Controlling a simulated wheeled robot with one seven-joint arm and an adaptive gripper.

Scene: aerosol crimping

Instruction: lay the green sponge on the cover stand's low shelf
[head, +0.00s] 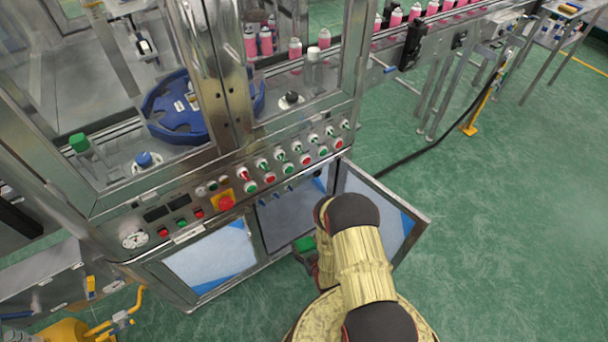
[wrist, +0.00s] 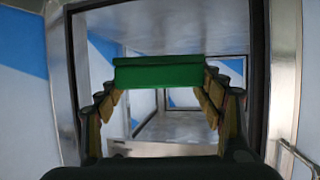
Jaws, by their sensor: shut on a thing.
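The green sponge (wrist: 158,72) is a flat green block gripped across its width between the two fingers of my gripper (wrist: 159,80). Behind it in the wrist view is an open cabinet bay with a metal frame and a grey inner floor (wrist: 175,132). In the head view the sponge (head: 304,243) shows as a small green patch in front of the machine's lower cabinet, left of my arm. My gripper (head: 307,254) is partly hidden there by my arm. I cannot pick out the cover stand or its low shelf with certainty.
An open cabinet door (head: 385,212) stands out to the right of my arm. A control panel (head: 240,185) with buttons runs above the cabinet. Green floor (head: 490,220) is free to the right. A side table (head: 562,18) with coloured items stands far right.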

